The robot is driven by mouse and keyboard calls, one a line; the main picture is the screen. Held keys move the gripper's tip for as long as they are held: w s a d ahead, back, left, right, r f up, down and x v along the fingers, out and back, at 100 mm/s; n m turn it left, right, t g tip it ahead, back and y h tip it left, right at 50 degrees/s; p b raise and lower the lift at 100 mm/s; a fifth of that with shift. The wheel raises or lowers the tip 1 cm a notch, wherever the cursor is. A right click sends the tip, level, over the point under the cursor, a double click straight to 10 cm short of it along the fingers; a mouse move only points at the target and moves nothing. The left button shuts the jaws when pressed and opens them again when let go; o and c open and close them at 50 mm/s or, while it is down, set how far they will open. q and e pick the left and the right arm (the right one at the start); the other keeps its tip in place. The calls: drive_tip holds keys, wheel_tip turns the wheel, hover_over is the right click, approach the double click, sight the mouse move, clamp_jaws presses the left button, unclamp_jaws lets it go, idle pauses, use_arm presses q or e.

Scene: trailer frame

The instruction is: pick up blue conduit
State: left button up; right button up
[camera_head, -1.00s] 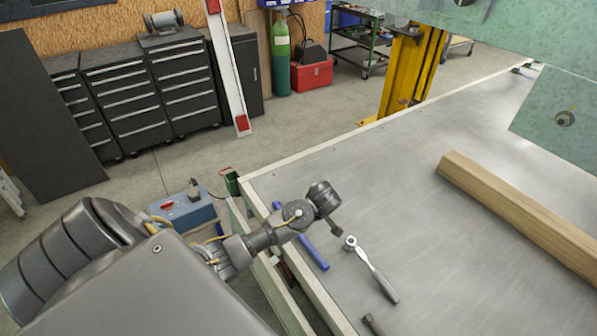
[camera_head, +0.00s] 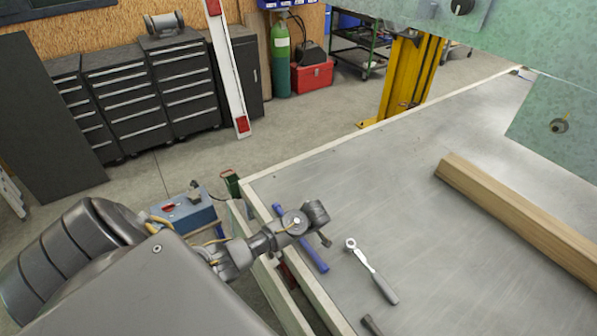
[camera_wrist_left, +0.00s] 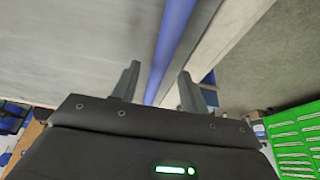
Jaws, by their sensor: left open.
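The blue conduit (camera_head: 312,254) lies on the grey metal bench top near its left edge, partly covered by my left wrist in the head view. In the left wrist view the conduit (camera_wrist_left: 176,35) runs away between the two finger lines, beyond the fingertips. My left gripper (camera_head: 323,238) hovers just above and beside the conduit in the head view. In the left wrist view my left gripper (camera_wrist_left: 156,85) has its fingers apart, with nothing clamped. Whether a finger touches the conduit cannot be told. My right gripper is in neither view.
A ratchet wrench (camera_head: 371,270) lies right of the conduit, with a small dark tool (camera_head: 371,324) below it. A wooden beam (camera_head: 520,215) lies farther right on the bench. A pale raised rim (camera_head: 312,298) edges the bench beside the conduit. The bench middle is clear.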

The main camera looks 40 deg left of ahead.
use_arm(q)
drive_tip(key=shift+x, duration=0.9)
clamp_jaws()
drive_tip(key=shift+r, duration=0.15)
